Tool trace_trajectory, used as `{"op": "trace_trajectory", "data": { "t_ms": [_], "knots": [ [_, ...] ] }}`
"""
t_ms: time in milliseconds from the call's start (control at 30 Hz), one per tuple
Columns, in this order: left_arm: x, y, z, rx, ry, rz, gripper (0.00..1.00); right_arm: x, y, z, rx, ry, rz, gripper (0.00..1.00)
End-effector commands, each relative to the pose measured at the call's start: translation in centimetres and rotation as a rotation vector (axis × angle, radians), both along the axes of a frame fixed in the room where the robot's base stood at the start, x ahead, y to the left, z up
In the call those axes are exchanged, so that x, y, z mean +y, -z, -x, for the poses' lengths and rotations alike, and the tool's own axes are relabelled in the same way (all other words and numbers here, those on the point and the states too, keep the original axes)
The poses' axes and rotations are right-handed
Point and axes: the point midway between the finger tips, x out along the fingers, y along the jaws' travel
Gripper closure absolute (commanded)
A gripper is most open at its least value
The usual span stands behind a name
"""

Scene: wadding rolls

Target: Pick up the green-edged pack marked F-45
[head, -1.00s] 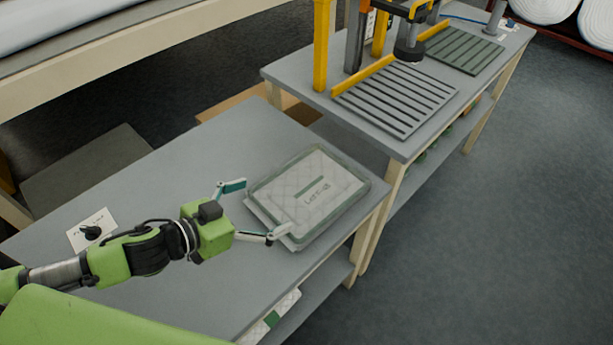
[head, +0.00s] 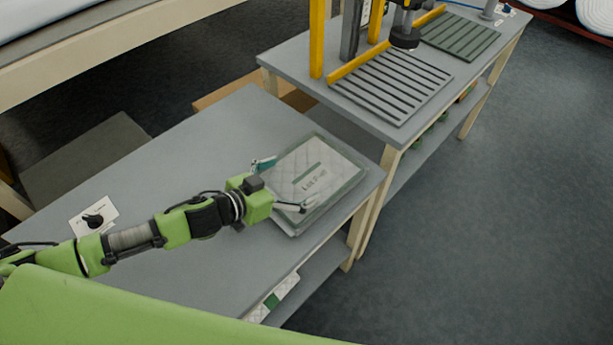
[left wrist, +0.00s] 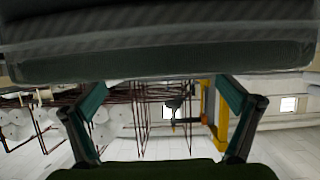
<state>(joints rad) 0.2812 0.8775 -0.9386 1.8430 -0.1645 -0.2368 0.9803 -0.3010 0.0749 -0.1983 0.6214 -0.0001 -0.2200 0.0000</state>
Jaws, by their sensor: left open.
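A flat, clear-wrapped pack (head: 335,176) with a white quilted face, a green strip and a greenish edge lies on the grey table. Its dark printing is too blurred to read as F-45. A paler layer shows under its near left side; I cannot tell whether it is a second pack. My left gripper (head: 283,185) is open at the pack's left side, one finger at the far left corner and one over the near part. Contact is unclear. In the left wrist view the open fingers (left wrist: 162,105) show below a large dark edge, probably the pack. My right gripper is out of view.
The grey table (head: 170,240) is clear left of the pack, except for a white card with a black knob (head: 94,220). A second table with a slatted grey mat (head: 392,85) and yellow posts adjoins at the upper right. Another pack (head: 272,301) lies on the shelf below.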

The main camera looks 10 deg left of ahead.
Motion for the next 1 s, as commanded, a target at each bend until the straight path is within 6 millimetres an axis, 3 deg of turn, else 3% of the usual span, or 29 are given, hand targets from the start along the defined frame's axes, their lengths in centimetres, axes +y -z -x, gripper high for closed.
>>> {"op": "trace_trajectory", "data": {
  "t_ms": [200, 467, 600, 633, 1000],
  "knots": [
    [-1.3, 1.0, -2.0, -0.001, -0.001, 0.000, 0.00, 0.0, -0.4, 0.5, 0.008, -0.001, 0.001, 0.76],
    [-1.5, 1.2, -2.2, 0.001, 0.000, 0.001, 0.00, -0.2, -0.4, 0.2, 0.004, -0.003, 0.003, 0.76],
    [-1.4, 1.2, -2.2, 0.000, -0.001, 0.000, 0.31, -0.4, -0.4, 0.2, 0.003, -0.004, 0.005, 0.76],
    [-1.4, 1.2, -2.2, 0.000, -0.001, 0.000, 0.34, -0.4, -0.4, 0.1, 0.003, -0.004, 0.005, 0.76],
    [-1.4, 0.9, -2.2, -0.002, -0.001, 0.000, 0.34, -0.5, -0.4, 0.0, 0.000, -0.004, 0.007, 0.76]
  ]
}}
